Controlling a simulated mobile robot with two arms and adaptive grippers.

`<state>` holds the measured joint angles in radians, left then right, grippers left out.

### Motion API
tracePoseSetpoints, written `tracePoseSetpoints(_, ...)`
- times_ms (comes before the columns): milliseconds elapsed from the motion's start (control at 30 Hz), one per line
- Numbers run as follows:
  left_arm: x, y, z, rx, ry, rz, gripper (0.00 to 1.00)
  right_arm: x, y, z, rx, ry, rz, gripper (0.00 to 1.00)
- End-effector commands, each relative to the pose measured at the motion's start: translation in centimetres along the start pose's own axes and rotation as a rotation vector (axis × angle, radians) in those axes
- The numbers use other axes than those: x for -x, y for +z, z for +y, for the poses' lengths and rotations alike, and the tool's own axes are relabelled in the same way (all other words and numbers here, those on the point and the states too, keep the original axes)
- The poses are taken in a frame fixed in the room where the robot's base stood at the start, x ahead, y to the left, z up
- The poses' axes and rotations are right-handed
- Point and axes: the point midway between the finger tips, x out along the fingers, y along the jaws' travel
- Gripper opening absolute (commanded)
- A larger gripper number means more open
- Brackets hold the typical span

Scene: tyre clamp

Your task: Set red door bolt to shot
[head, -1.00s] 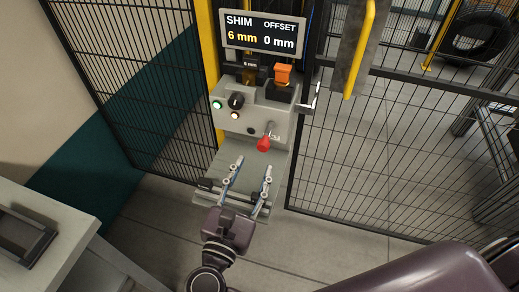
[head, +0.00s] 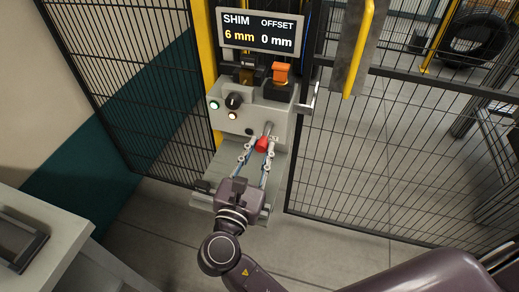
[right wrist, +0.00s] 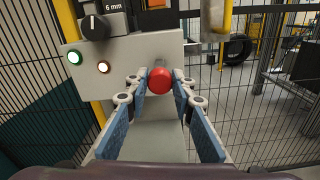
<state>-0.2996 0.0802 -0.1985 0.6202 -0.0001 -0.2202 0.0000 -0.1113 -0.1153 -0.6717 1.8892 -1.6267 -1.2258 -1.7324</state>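The red bolt knob (head: 262,144) sits on a short metal stem at the front of the grey control box (head: 240,116). It also shows in the right wrist view (right wrist: 159,80). My right gripper (head: 259,143) is open, with its two fingers reaching forward on either side of the knob. In the right wrist view the fingertips (right wrist: 160,77) flank the knob, with narrow gaps seeming to remain on both sides. The stem is mostly hidden behind the knob there. My left gripper is not in view.
The box carries a black rotary knob (head: 233,101), green and white lamps, and an orange switch (head: 281,73). A display (head: 262,31) reads SHIM 6 mm, OFFSET 0 mm. A metal handle (head: 307,103) sticks out at right. Mesh fencing (head: 380,150) stands on both sides.

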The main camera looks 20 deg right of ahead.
Motion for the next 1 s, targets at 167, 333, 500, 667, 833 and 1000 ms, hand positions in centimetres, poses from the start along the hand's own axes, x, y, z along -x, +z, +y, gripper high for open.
tracePoseSetpoints(167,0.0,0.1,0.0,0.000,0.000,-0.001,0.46,0.0,0.0,0.0,0.000,0.001,0.000,0.01)
tracePoseSetpoints(333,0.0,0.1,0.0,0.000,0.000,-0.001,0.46,0.0,0.0,0.0,0.000,0.001,0.000,0.00)
tracePoseSetpoints(500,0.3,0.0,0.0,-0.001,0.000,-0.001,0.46,-0.4,0.1,0.1,0.001,0.001,-0.001,0.00)
tracePoseSetpoints(667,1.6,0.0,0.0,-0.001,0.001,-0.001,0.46,-2.8,0.4,0.1,0.004,0.002,-0.003,0.00)
tracePoseSetpoints(833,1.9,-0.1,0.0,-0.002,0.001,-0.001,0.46,-4.5,0.1,0.0,0.001,0.002,-0.001,0.00)
tracePoseSetpoints(1000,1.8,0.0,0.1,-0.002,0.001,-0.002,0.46,-4.5,0.1,0.0,-0.001,0.001,-0.003,0.00)
